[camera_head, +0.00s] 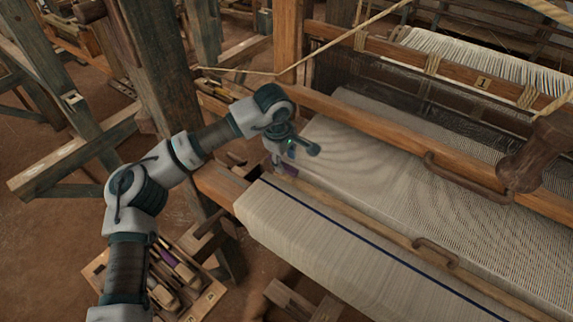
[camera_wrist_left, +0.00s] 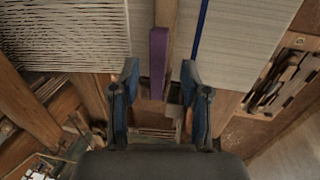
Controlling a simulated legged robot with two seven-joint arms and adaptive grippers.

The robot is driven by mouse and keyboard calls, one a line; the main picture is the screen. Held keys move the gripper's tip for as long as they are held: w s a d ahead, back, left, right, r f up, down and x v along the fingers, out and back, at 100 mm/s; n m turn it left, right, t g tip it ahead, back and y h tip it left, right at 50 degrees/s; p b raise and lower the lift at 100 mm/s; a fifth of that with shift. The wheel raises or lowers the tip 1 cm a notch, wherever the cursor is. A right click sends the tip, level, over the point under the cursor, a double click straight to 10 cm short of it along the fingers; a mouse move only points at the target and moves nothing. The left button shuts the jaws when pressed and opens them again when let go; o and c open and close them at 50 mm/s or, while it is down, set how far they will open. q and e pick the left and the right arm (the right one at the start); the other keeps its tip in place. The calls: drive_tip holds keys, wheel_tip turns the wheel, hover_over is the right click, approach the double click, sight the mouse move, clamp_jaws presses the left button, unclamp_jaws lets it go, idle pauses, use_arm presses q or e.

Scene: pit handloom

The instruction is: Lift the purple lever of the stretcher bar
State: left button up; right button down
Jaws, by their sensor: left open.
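The purple lever (camera_wrist_left: 158,62) lies along the wooden stretcher bar (camera_wrist_left: 166,14) in the left wrist view, at the cloth's edge. In the head view only a small part of the lever (camera_head: 290,169) shows, just below my left gripper (camera_head: 283,160). My left gripper is open; in the left wrist view its two blue fingertips (camera_wrist_left: 160,72) stand apart on either side of the lever's near end. I cannot tell whether either finger touches it. In the head view the bar (camera_head: 370,214) runs across the woven cloth (camera_head: 345,150). My right gripper is not in view.
The rolled cloth with a dark blue stripe (camera_head: 340,232) is in front of the bar. A metal handle (camera_head: 435,254) stands on the bar's right part. A wooden tool tray (camera_head: 205,300) lies low at the left. Loom posts (camera_head: 160,75) stand behind my left arm.

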sight(288, 167)
use_arm(q)
drive_tip(key=shift+w+d+f, duration=0.2)
drive_tip(key=shift+f, duration=0.65)
drive_tip(key=shift+w+d+f, duration=0.15)
drive_tip(key=shift+f, duration=0.65)
clamp_jaws()
